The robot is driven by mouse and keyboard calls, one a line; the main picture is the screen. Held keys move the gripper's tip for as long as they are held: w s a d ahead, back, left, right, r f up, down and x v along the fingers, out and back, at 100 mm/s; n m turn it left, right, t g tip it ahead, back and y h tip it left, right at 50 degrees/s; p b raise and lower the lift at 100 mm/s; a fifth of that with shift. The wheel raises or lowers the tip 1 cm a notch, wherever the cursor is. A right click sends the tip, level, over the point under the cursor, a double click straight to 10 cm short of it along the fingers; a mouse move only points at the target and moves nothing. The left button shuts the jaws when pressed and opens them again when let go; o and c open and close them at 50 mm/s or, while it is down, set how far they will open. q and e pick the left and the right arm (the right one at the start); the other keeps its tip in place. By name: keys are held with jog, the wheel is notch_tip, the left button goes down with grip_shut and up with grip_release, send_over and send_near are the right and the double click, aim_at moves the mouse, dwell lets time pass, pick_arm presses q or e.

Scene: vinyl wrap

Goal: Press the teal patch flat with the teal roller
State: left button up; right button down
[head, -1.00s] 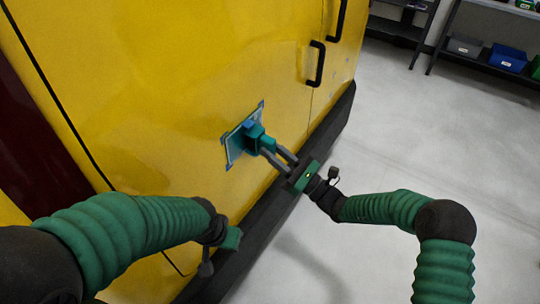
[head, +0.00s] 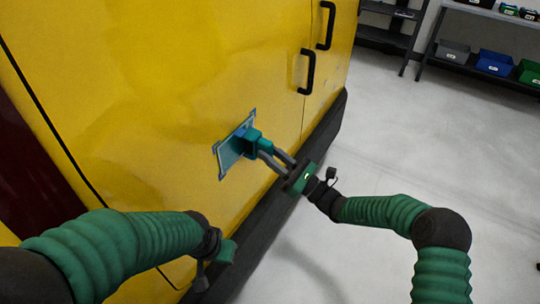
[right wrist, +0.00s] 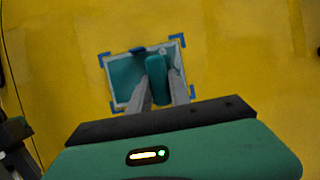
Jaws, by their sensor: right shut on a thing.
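The teal patch (head: 229,157) is on the yellow vehicle panel, inside blue corner marks. It also shows in the right wrist view (right wrist: 125,74). My right gripper (head: 266,152) is shut on the teal roller (head: 255,141), which is at the patch, over its right part in the head view. In the right wrist view the roller (right wrist: 157,75) sits between the two grey fingers, in front of the patch's middle. Whether it touches the patch is hard to tell. My left gripper (head: 227,252) is at lower left, away from the patch; its fingers are hidden.
The yellow panel (head: 150,90) has black door handles (head: 307,72) to the right and a dark bumper (head: 300,160) below. Open grey floor (head: 420,140) lies to the right. Shelves with a blue bin (head: 495,62) and a green bin (head: 530,73) stand at the back right.

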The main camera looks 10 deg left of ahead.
jog(key=shift+w+d+b, duration=0.2)
jog(key=shift+w+b, duration=0.05)
jog(key=shift+w, duration=0.3)
jog(key=shift+w+d+b, duration=0.15)
jog(key=shift+w+b, duration=0.1)
jog(key=shift+w, duration=0.25)
jog(key=shift+w+d+b, duration=0.35)
jog(key=shift+w+b, duration=0.2)
jog(key=shift+w, duration=0.3)
jog(key=s+d+p, duration=0.2)
jog(key=d+p, duration=0.1)
jog(key=d, duration=0.3)
jog(key=shift+s+d, duration=0.2)
jog(key=shift+d, duration=0.1)
